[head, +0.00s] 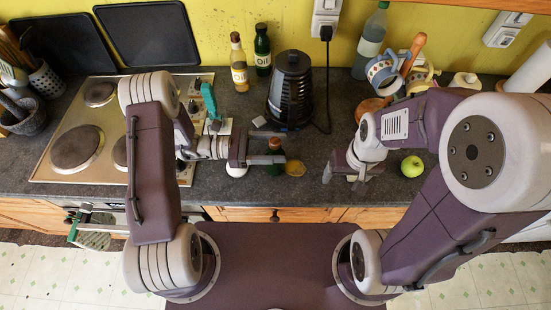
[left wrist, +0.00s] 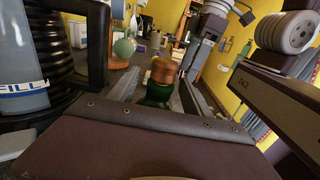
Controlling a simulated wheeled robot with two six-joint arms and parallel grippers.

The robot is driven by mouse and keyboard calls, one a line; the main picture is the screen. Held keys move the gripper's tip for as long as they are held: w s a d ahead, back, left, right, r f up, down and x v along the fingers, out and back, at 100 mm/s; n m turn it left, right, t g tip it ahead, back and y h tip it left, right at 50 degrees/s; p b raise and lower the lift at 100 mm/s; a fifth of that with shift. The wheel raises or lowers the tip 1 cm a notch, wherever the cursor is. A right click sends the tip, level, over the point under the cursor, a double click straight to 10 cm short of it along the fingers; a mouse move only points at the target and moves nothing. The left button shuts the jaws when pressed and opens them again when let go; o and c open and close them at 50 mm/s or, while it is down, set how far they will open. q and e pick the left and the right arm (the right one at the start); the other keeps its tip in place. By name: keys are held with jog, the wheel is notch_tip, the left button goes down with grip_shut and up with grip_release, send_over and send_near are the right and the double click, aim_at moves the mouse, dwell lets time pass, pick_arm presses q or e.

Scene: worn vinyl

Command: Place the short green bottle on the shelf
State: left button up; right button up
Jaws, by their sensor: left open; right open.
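The short green bottle (head: 275,169) stands on the dark counter near its front edge, partly hidden by my left gripper. In the left wrist view the green bottle (left wrist: 158,92) shows a copper-coloured cap and sits between the two finger bars. My left gripper (head: 272,159) is open around or just short of it; I cannot tell if a finger touches it. My right gripper (head: 345,174) is open and empty above the counter to the right. A wooden edge (head: 490,4) at the top right may be the shelf; its top surface is not clear.
A black kettle (head: 290,90) stands behind the green bottle. A yellowish round item (head: 295,168) lies right beside it. An oil bottle (head: 262,50) and another bottle (head: 239,65) stand at the back wall.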

pick_arm(q)
jog(key=shift+a, duration=0.1)
grip_shut()
dwell(1.2)
